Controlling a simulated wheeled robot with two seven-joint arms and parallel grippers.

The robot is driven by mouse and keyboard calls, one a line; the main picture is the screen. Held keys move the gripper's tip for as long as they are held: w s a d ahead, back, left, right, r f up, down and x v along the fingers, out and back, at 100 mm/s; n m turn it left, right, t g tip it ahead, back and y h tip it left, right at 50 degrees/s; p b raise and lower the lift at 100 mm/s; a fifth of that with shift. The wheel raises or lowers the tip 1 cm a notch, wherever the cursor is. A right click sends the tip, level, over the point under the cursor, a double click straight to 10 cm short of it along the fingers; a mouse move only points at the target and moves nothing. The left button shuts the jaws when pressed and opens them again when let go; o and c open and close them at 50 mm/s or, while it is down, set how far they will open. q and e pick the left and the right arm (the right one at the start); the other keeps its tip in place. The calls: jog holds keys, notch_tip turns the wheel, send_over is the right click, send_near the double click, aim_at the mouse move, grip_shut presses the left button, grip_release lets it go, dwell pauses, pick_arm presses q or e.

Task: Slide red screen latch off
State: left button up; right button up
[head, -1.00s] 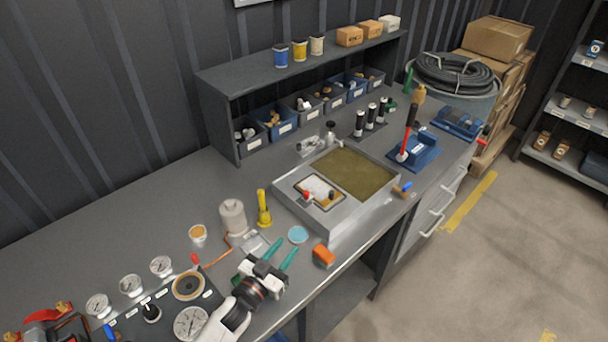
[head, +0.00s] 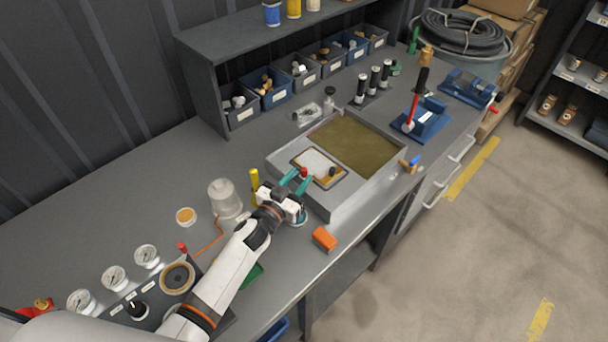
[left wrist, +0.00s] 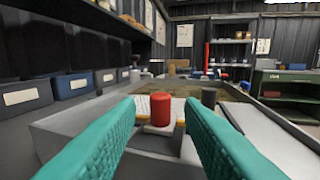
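The red screen latch (head: 304,173) is a small red knob at the near left corner of the framed screen (head: 318,163) on the grey tank (head: 336,200). My left gripper (head: 296,182) reaches over the tank's near left end, its teal fingers apart on either side of the red latch. In the left wrist view the red latch (left wrist: 161,109) stands upright on a pale base between the open fingers (left wrist: 160,125), with gaps visible. A dark knob (head: 332,171) stands on the screen's right side. My right gripper is not in view.
An orange block (head: 324,239) lies on the bench in front of the tank. A yellow object (head: 255,186) and a pale cylinder (head: 224,198) stand left of my gripper. A shelf with bins (head: 276,88) is behind.

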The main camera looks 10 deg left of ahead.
aim_at(302, 173)
pick_arm(q)
jog(key=shift+b+x, duration=0.45)
jog(key=shift+x, duration=1.25)
grip_shut()
